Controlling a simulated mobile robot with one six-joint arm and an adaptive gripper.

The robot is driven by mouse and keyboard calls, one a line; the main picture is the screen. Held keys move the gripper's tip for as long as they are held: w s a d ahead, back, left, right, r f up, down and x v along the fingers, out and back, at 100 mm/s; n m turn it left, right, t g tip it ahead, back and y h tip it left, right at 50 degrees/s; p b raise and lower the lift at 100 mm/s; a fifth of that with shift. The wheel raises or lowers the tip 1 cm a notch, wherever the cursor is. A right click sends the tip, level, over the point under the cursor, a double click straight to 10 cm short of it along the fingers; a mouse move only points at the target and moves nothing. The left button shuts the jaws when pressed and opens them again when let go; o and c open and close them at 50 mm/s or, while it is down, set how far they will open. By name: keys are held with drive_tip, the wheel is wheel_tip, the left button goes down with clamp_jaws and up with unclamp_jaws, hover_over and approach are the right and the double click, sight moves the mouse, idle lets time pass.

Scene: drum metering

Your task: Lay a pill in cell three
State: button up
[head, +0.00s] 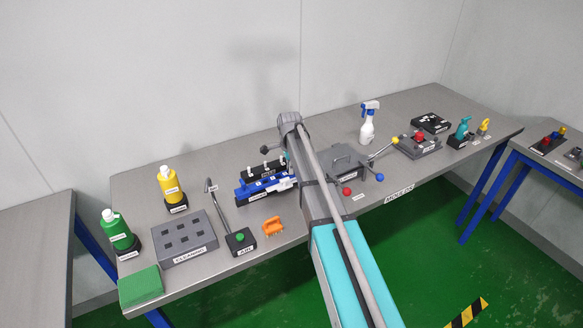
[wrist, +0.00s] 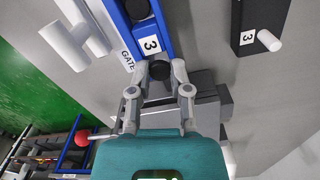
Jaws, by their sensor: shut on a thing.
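In the wrist view my gripper (wrist: 161,70) has its two fingers on either side of a dark round piece (wrist: 160,71) and is shut on it. I cannot tell whether this is a pill or a knob. It is at the near end of a blue channel (wrist: 168,40) with a white label reading 3. A dark round opening (wrist: 137,9) shows farther up the channel. In the head view the blue device (head: 258,191) is on the bench, and my arm partly hides my gripper there. A black rack (head: 264,170) with several white pegs stands behind the device.
A white T-shaped handle (wrist: 67,46) is beside the channel. A black block (wrist: 248,20) labelled 3 bears a white peg (wrist: 268,40). A grey box (head: 346,165) with levers stands to the right. An orange piece (head: 272,226) lies in front.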

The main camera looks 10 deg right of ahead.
drive_tip(key=shift+s, duration=0.1)
idle(0.5)
drive_tip(key=o, duration=0.7)
drive_tip(key=shift+o, duration=0.2)
drive_tip(key=shift+r, duration=0.15)
wheel_tip(320, 180, up, 10)
drive_tip(key=p, duration=1)
idle(0.7)
drive_tip(key=shift+s, duration=0.1)
idle(0.4)
drive_tip(key=s+f+n+b, duration=0.1)
drive_tip(key=s+f+n, duration=0.1)
drive_tip(key=s+n, duration=1.5)
drive_tip(key=shift+s+d+b, duration=0.3)
drive_tip(key=shift+s+b, duration=0.1)
drive_tip(key=shift+s, duration=5.55)
